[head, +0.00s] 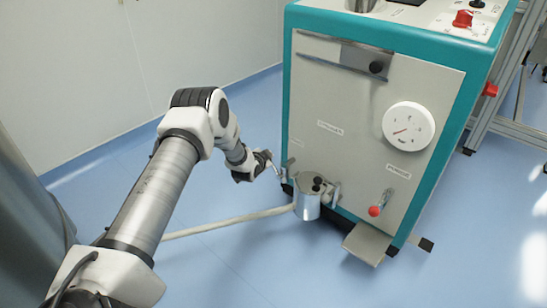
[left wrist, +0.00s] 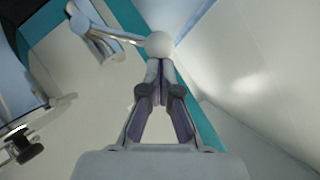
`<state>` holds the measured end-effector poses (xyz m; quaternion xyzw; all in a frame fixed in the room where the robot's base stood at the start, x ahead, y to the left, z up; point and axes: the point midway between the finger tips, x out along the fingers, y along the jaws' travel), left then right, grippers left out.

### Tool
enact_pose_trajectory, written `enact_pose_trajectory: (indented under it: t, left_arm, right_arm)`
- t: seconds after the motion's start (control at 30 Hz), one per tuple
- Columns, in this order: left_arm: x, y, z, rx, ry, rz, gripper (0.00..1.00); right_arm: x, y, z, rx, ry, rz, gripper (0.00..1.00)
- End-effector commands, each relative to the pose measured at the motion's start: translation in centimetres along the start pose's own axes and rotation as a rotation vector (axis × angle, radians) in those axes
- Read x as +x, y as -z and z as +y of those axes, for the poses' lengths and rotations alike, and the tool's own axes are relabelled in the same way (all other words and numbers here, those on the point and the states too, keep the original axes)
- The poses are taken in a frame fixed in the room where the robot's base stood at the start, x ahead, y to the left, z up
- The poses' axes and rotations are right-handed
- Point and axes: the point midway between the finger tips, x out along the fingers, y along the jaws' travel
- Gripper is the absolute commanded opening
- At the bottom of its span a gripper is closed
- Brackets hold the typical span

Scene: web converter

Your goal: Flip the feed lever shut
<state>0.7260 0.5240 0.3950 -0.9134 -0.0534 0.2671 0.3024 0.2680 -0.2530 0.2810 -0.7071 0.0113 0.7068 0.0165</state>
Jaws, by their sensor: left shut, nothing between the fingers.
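A small lever (left wrist: 124,40) with a pale ball knob (left wrist: 159,45) shows in the left wrist view. Its arm runs from a metal bracket (left wrist: 90,28) on the machine's panel. In the head view a small metal fitting (head: 289,163) sits low on the panel's left edge, beside my left gripper (head: 272,166). My left gripper is shut and empty; in the left wrist view its fingertips (left wrist: 158,68) are right at the ball knob, and I cannot tell whether they touch it. A second lever with a red knob (head: 375,210) hangs at the panel's lower right. My right gripper is out of view.
The teal-edged machine (head: 345,165) carries a round dial (head: 408,126). A metal pot-like part (head: 307,203) with a black knob stands close right of my left gripper, with a pale hose (head: 235,219) across the floor. Open blue floor (head: 125,165) lies to the left.

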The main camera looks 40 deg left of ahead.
Motion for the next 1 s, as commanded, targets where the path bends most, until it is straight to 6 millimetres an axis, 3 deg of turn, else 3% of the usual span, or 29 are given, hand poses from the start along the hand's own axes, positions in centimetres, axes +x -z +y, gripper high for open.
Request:
enact_pose_trajectory:
  t: [0.2, 1.0]
  left_arm:
    - [1.2, -1.8, -0.8, -0.162, -0.109, 0.000, 0.00]
    - [4.2, -6.2, -0.7, -0.158, -0.107, 0.001, 0.00]
  right_arm:
    - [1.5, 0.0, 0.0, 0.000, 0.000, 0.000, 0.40]
    - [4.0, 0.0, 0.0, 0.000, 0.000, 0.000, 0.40]
